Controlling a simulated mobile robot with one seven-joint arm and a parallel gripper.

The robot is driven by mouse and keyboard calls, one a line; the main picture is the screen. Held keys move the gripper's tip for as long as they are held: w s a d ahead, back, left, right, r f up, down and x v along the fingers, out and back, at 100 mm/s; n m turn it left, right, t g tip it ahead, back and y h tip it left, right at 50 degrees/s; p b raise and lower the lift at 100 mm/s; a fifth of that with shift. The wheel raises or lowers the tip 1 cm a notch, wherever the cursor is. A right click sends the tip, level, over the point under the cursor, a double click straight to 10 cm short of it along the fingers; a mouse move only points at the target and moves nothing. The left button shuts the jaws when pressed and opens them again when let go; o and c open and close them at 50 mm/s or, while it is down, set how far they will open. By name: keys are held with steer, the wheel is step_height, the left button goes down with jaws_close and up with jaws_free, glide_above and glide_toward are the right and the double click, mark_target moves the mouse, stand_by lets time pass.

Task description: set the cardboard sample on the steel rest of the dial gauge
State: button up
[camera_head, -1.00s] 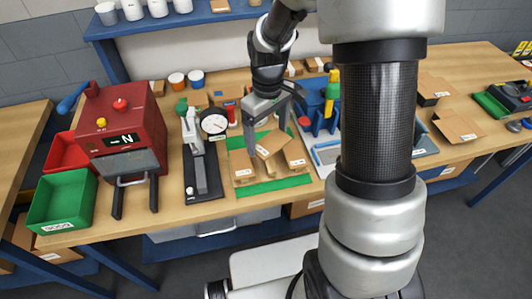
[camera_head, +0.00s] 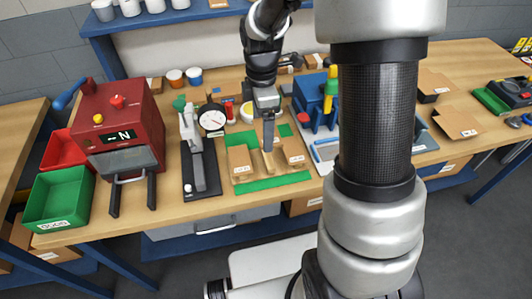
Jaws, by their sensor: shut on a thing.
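The dial gauge (camera_head: 211,118) has a white round face and stands left of the green mat (camera_head: 266,183). A long silver part (camera_head: 198,170) lies along its black base (camera_head: 203,190). I cannot make out the steel rest separately. My gripper (camera_head: 268,148) points down over the mat, right of the gauge, with its fingers seen edge-on. It is shut on a cardboard sample (camera_head: 268,164), mostly hidden behind the fingers. I cannot tell whether that sample touches the mat. Other cardboard pieces lie at the mat's left (camera_head: 240,161) and right (camera_head: 294,151).
A red machine (camera_head: 120,130) with dark handles stands left of the gauge, beside a green bin (camera_head: 60,198). A blue device (camera_head: 313,100) stands right of the mat. A strip of bare wood lies between gauge and mat.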

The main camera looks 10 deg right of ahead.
step_height(320, 180, down, 8)
steer(key=shift+f, duration=0.45)
steer(key=shift+f+b, duration=0.3)
steer(key=shift+f, duration=0.15)
steer(key=o, duration=0.9)
steer(key=shift+r, duration=0.1)
